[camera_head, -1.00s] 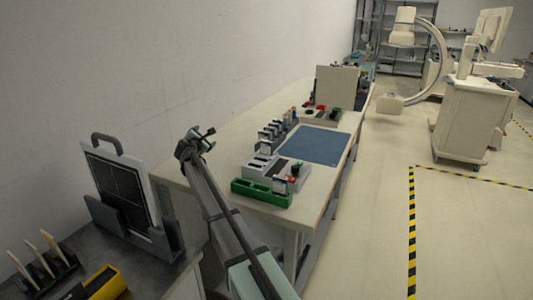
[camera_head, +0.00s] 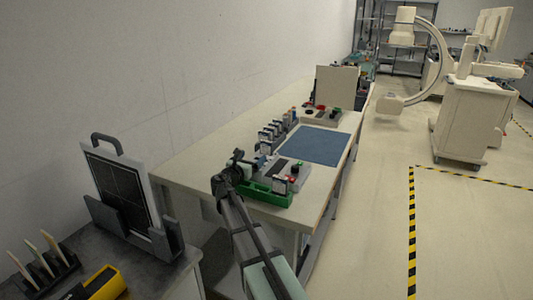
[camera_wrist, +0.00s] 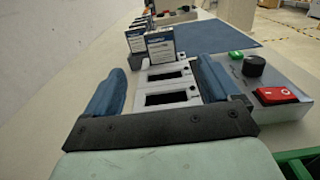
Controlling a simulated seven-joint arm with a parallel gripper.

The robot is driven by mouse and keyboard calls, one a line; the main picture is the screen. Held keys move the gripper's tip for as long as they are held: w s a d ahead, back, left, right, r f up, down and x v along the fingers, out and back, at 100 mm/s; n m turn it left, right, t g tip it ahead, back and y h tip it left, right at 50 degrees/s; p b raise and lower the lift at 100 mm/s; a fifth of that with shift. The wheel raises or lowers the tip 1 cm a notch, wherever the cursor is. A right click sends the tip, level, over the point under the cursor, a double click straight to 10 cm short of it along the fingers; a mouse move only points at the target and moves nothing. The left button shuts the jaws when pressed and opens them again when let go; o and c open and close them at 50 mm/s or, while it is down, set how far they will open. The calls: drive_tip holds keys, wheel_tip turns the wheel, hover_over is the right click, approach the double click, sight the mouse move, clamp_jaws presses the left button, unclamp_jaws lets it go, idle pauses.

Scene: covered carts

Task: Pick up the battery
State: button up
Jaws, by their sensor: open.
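Several box-shaped batteries with dark blue labels stand upright in a row on the bench; the row (camera_head: 272,133) shows in the head view. In the wrist view, the nearest battery (camera_wrist: 160,46) stands at the far end of the grey slotted charger (camera_wrist: 148,97), and more (camera_wrist: 135,40) stand behind it. Another small battery-like block (camera_head: 281,184) is at the green tray (camera_head: 262,194). My gripper (camera_head: 236,160) is open and empty, its blue fingers apart above the charger's near slots (camera_wrist: 161,72), short of the nearest battery. The gripper partly hides the charger in the head view.
A control box with a red switch (camera_wrist: 276,95) and black knob (camera_wrist: 253,66) sits right of the slots. A blue mat (camera_head: 315,145) lies behind. A panel in a holder (camera_head: 122,190) stands left; the wall runs along the bench's left side.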

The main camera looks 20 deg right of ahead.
sight(266, 144)
drive_tip(key=x, duration=1.2)
drive_tip(key=shift+w+d, duration=0.15)
drive_tip(key=shift+w, duration=0.05)
drive_tip(key=shift+c, duration=0.3)
drive_tip(key=c, duration=1.2)
